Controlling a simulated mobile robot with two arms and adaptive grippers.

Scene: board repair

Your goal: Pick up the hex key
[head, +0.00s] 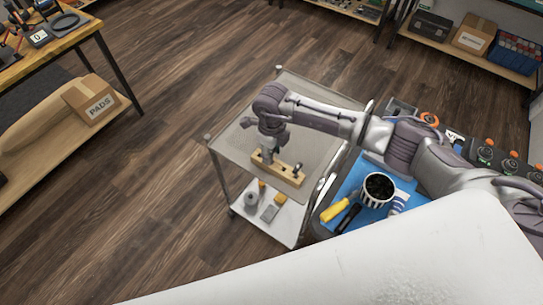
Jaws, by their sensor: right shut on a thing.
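My right arm reaches in from the right over a grey-topped cart. My right gripper (268,155) points down at the left part of a light wooden block (286,172) on the cart's top. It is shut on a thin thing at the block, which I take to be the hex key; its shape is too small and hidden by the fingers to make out. A small dark piece stands at the block's right end. My left gripper is not in view.
The cart's top (235,145) is otherwise clear on the left. Its lower shelf holds a few small items. Beside it, a blue mat (340,200) carries a striped cup (378,188) and a yellow-handled tool (335,211). A workbench stands far left.

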